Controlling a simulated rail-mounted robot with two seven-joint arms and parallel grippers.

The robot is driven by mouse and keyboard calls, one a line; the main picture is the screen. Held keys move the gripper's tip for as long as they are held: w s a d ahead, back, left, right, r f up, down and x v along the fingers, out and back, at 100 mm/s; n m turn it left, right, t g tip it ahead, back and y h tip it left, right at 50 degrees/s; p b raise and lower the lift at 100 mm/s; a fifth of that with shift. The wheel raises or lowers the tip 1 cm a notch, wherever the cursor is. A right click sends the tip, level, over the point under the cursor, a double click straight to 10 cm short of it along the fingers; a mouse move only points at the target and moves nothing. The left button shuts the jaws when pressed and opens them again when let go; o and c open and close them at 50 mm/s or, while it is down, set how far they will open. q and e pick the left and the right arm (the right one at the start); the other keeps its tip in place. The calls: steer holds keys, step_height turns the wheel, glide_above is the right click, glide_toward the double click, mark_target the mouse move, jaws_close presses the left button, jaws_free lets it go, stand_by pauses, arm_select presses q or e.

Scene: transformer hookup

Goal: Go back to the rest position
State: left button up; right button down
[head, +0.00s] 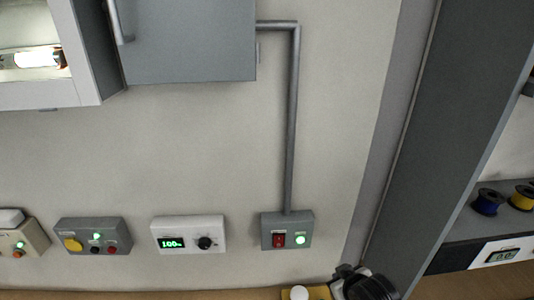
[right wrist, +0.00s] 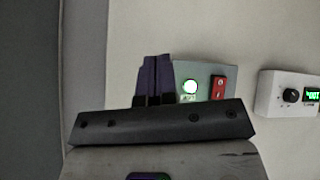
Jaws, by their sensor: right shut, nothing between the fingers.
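My right gripper (head: 350,272) shows at the bottom of the head view, right of centre, as a dark shape partly cut off by the lower edge. In the right wrist view its two purple fingers (right wrist: 155,78) are together, with nothing between them. Beyond the fingertips in that view is a grey switch box (right wrist: 206,72) with a lit green lamp and a red rocker switch. The same grey box (head: 286,217) is on the wall in the head view, above and left of the gripper. I cannot tell the gap between them. My left gripper is in neither view.
A white display unit (head: 187,222), a grey box with a yellow knob (head: 85,228) and a beige box (head: 22,240) sit along the wall. A grey cabinet (head: 190,40) and conduit (head: 293,120) are above. A grey upright (head: 465,110) and spool shelf (head: 480,222) stand right.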

steer(key=s+d+f+m+h, duration=0.1)
steer(key=s, duration=0.7)
steer(key=s+d+f+m, duration=0.1)
steer(key=s+d, duration=0.1)
steer(key=s, duration=0.7)
steer(key=s+f+m+g, duration=0.1)
steer(key=s+f+g, duration=0.1)
steer(key=s+f, duration=0.6)
steer(key=s+f+g, duration=0.3)
steer(key=s+f, duration=0.2)
steer(key=s, duration=0.6)
step_height(320, 180, up, 22)
steer(key=p, duration=2.2)
steer(key=shift+p, duration=0.35)
steer(key=shift+s, duration=0.1)
